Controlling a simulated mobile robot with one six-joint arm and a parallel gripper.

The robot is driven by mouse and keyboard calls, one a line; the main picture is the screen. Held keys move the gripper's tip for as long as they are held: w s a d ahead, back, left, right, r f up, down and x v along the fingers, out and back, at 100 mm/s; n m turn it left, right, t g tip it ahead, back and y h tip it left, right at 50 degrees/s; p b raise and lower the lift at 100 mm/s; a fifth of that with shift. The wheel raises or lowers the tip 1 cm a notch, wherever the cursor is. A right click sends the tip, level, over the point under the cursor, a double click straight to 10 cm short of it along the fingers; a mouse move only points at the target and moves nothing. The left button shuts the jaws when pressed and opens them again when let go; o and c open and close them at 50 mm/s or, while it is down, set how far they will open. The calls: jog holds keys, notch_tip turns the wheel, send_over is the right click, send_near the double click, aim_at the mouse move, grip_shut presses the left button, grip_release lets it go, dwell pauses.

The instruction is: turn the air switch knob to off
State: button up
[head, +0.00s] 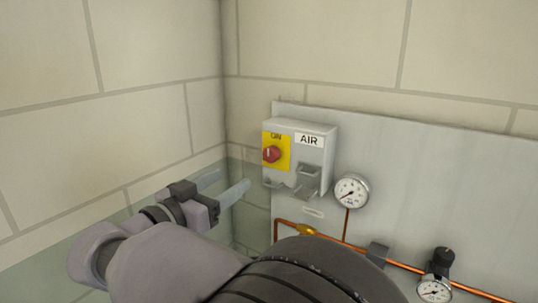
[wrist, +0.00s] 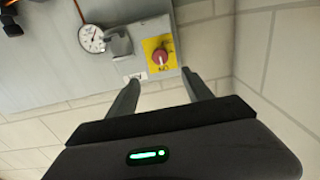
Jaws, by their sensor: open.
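The air switch is a grey box (head: 312,134) on a grey wall panel, with a white AIR label (head: 309,140). Its red knob (head: 271,154) sits on a yellow plate (head: 283,153), and its light mark stands near upright, towards the word ON. In the wrist view, turned upside down, the red knob (wrist: 160,56) shows beyond and between my fingertips. My gripper (head: 228,186) is open and empty, to the lower left of the knob in the head view. It appears apart from the knob.
A round gauge (head: 351,191) sits right of the box on the panel (head: 420,180). Below it runs a copper pipe (head: 400,265) with a black regulator (head: 443,262) and another gauge (head: 434,291). A tiled wall corner stands close on the left.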

aim_at(268, 157)
jog(key=x, duration=1.6)
grip_shut()
